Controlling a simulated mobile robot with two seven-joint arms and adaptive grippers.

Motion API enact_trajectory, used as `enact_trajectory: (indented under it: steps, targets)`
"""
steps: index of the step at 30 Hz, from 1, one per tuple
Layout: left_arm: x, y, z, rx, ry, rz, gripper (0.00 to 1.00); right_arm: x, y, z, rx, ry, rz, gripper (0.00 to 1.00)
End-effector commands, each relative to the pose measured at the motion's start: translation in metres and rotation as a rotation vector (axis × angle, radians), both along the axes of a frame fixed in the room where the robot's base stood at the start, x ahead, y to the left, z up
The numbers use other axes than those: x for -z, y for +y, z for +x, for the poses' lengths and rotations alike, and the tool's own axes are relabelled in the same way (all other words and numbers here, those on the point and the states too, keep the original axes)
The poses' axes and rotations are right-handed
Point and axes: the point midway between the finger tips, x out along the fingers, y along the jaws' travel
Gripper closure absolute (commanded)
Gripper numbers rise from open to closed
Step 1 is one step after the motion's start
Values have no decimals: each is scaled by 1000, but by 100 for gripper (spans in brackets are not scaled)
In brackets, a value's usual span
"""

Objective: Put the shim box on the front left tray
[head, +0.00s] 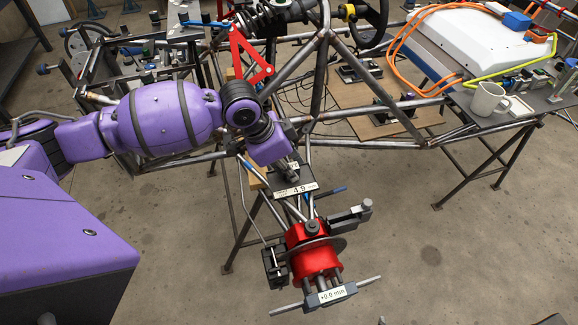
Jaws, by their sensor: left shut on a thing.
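My left gripper (290,166) reaches in from the left and points down beside the chassis tubes. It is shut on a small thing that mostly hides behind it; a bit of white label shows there. I cannot tell whether that thing is the shim box. Just below it is a white label reading 4.9 mm. A dark, flat tray-like surface (540,94) stands at the right with a mug on it; I cannot tell whether it is the front left tray. My right gripper is not in view.
A red hub assembly (315,262) with a +0.0 mm label stands below the gripper. Steel chassis tubes (385,92) and a red wishbone (248,58) surround the arm. A white mug (487,99) and a white case (455,45) are at right.

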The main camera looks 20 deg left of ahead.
Motion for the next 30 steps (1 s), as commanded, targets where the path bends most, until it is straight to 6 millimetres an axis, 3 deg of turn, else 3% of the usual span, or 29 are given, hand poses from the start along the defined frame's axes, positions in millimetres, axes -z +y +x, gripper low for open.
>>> enact_trajectory:
  steps: [7,8,9,20,25,30]
  targets:
    - [3,0,0,0,0,0,100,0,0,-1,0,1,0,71]
    - [3,0,0,0,-1,1,76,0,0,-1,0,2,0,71]
    - [3,0,0,0,-1,1,71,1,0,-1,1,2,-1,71]
    - [0,0,0,1,-1,1,71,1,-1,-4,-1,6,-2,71]
    - [-22,8,-4,-1,-3,2,71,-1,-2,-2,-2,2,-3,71]
    - [-57,20,-12,-1,-4,3,71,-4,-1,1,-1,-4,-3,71]
